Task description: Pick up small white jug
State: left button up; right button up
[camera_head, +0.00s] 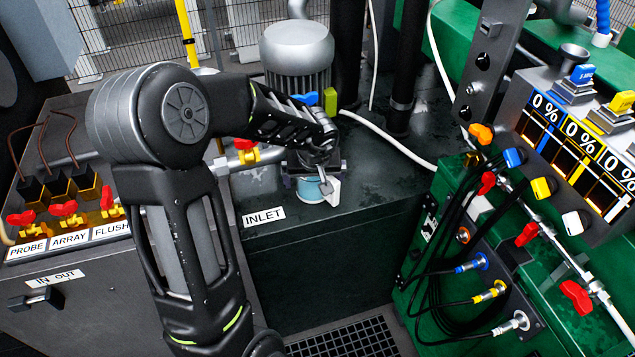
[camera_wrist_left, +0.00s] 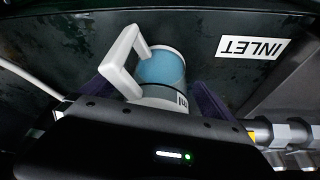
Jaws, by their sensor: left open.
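The small white jug (camera_wrist_left: 163,68) stands on the dark bench top. It has a white angular handle (camera_wrist_left: 124,62) and a light blue band. In the head view the jug (camera_head: 314,193) shows only in part below my left gripper (camera_head: 312,176), which hides its upper portion. In the left wrist view the two dark purple fingers of my left gripper (camera_wrist_left: 153,95) stand on either side of the jug, apart from each other. The gripper is open around it. Whether a finger touches the jug cannot be told. My right gripper is not in view.
An INLET label (camera_head: 263,216) lies near the bench's front edge, close to the jug. A ribbed grey motor (camera_head: 297,55) stands behind my left gripper. A white hose (camera_head: 385,137) runs across the bench. A green panel (camera_head: 445,235) with valves and cables stands to the right.

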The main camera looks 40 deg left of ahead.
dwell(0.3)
pick_arm(q)
jog(key=c, duration=1.8)
jog(key=shift+r, duration=0.1)
jog(key=shift+r+p, duration=0.3)
jog(key=shift+p, duration=0.05)
jog(key=shift+s+d+f, duration=0.1)
jog(key=shift+s+d, duration=0.15)
jog(key=s+d+b, duration=0.2)
jog(key=s+d, duration=0.1)
jog(key=s, duration=0.1)
jog(key=s+d+b, duration=0.3)
jog(key=s+d, duration=0.1)
jog(key=s+d+b, duration=0.3)
jog(key=s+d, duration=0.1)
jog(key=s, duration=0.1)
jog(key=shift+d, duration=0.15)
